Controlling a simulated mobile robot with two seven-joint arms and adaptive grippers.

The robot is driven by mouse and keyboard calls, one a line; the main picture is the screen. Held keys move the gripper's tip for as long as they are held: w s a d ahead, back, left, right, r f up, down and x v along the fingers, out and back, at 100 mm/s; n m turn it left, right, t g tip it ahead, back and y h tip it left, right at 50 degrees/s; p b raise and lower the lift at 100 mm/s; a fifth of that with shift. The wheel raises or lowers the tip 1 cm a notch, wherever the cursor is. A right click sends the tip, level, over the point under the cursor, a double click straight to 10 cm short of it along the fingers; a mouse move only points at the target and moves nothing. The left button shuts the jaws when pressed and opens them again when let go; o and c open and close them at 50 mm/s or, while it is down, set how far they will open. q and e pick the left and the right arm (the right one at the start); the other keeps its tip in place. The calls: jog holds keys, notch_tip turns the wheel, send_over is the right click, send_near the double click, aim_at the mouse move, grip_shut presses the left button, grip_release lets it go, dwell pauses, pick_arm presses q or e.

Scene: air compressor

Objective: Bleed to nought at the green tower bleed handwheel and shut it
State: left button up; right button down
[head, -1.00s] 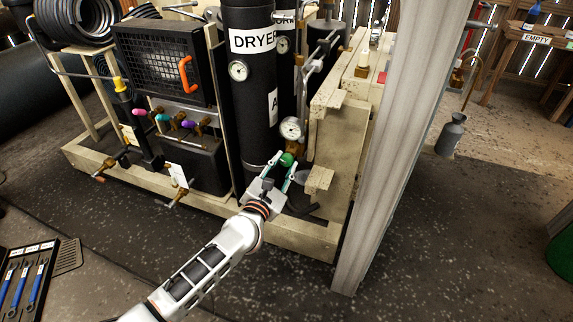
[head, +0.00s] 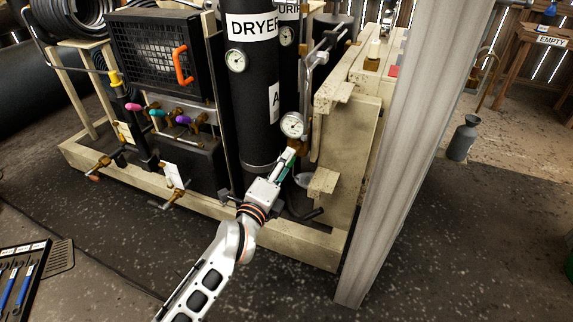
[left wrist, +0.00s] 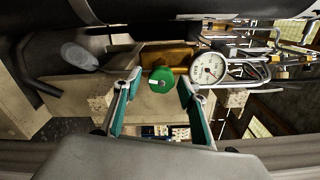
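The green bleed handwheel (left wrist: 161,80) sits on a brass fitting (left wrist: 168,56) in the left wrist view. My left gripper (left wrist: 160,85) is open, with one teal-padded finger on each side of the wheel and visible gaps between. In the head view my left gripper (head: 287,164) is at the foot of the black dryer tower (head: 250,100) and largely hides the wheel. A round white gauge (head: 292,125) is just above it, and also shows beside the wheel in the left wrist view (left wrist: 208,68). I cannot read its needle surely. My right gripper is not in view.
A pale wooden frame (head: 345,200) stands close right of the gripper, with a grey post (head: 395,170) in front. Coloured valve handles (head: 155,113) are at the left. A grey bottle (head: 463,138) stands on the floor at right. The dark floor in front is mostly clear.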

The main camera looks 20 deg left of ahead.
pick_arm(q)
jog(key=shift+r, duration=0.1)
jog(key=s, duration=0.6)
dwell(0.4)
